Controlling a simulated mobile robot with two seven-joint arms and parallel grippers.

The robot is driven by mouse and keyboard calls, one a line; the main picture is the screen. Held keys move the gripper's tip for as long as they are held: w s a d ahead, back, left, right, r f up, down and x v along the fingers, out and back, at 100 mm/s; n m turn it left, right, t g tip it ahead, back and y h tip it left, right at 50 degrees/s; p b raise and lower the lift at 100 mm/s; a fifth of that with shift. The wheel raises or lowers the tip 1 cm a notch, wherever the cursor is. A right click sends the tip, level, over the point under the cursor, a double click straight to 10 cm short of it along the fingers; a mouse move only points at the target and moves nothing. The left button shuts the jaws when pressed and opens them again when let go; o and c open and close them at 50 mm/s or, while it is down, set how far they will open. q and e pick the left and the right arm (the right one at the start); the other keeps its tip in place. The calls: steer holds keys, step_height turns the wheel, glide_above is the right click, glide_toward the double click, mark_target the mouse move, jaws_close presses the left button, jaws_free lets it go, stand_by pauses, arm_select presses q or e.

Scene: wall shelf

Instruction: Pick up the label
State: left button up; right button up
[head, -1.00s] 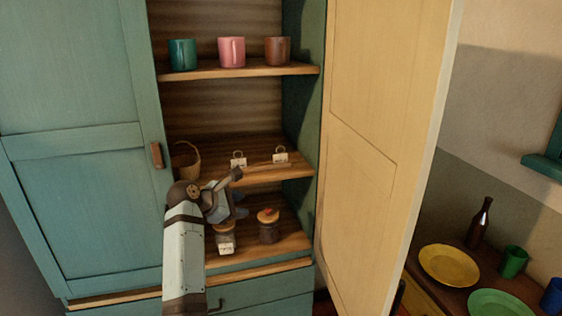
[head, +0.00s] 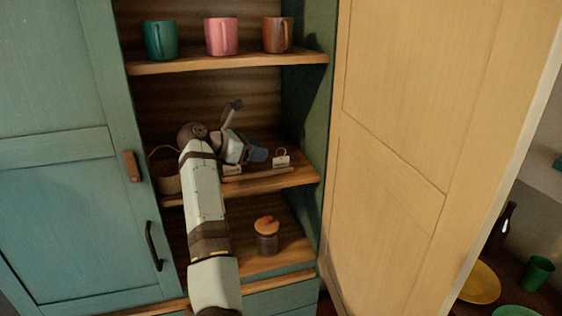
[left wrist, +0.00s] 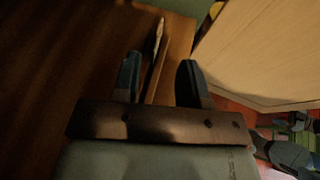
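Two small white labels with ring tops are on the middle shelf (head: 300,178). The right label (head: 282,161) stands near the shelf's front edge. The left label (head: 232,168) is partly hidden by my left gripper (head: 258,154), which is over the middle shelf with its fingers pointing right, close to the right label. In the left wrist view the two fingers of this gripper (left wrist: 159,75) are apart. A thin pale upright piece (left wrist: 158,36) shows edge-on beyond the gap; it may be a label, but I cannot tell.
A basket (head: 165,172) stands at the left of the middle shelf, partly behind my left arm. Teal, pink and brown mugs (head: 222,37) are on the shelf above. A lidded jar (head: 267,236) is below. The open cream door (head: 420,120) bounds the right side.

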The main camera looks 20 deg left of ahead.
mark_target(281, 160)
arm_select(q)
steer(key=x, duration=0.7)
steer(key=shift+f+p, duration=0.1)
steer(key=shift+p, duration=0.25)
steer(key=shift+a, duration=0.1)
steer(key=shift+c, duration=0.2)
jaws_close()
